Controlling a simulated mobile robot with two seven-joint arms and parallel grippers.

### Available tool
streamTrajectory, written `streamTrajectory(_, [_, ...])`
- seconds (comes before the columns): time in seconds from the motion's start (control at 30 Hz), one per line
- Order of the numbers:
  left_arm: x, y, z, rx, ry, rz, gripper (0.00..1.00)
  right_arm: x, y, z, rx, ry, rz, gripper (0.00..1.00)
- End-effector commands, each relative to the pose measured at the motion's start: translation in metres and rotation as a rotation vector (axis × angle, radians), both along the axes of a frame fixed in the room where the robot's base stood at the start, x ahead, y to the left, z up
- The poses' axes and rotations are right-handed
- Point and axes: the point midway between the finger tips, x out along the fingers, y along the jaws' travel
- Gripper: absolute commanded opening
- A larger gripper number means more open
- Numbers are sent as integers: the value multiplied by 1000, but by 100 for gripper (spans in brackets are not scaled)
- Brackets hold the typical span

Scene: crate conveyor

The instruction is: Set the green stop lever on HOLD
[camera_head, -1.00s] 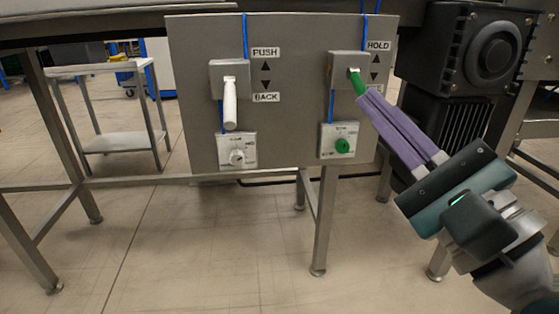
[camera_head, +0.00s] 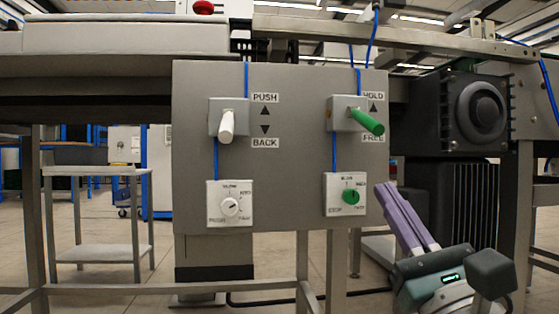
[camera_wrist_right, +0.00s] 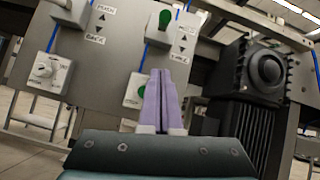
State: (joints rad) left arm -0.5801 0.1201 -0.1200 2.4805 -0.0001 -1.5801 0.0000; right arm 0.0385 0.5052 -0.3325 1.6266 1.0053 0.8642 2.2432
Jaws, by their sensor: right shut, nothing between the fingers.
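The green stop lever (camera_head: 367,120) is on a grey box at the upper right of the panel (camera_head: 285,185). It sticks out from the box, its end slanting right and slightly down in the head view. HOLD (camera_head: 373,97) is printed above and FREE (camera_head: 373,139) below; the lever partly covers the labels. In the right wrist view the lever (camera_wrist_right: 165,20) is near the top edge. My right gripper (camera_head: 385,187) is shut and empty, below and right of the lever and apart from it. Its purple fingers also show in the wrist view (camera_wrist_right: 160,75). My left gripper is out of view.
A white lever (camera_head: 227,126) beside PUSH/BACK labels hangs at the panel's left. A white dial (camera_head: 230,207) and a green dial (camera_head: 350,196) sit below the levers. A black motor (camera_head: 470,108) stands to the right. Blue cables run down the panel.

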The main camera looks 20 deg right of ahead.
Motion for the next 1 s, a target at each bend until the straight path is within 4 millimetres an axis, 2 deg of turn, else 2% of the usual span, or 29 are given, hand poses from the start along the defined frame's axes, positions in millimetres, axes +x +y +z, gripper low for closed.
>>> streamTrajectory(0.2, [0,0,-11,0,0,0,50,36,-7,27,0,-5,-2,0])
streamTrajectory(0.3, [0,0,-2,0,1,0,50,29,-1,45,4,-1,2,0])
streamTrajectory(0.5, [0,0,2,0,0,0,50,23,4,61,1,1,0,0])
streamTrajectory(1.0, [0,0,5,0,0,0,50,21,5,64,1,6,-1,0])
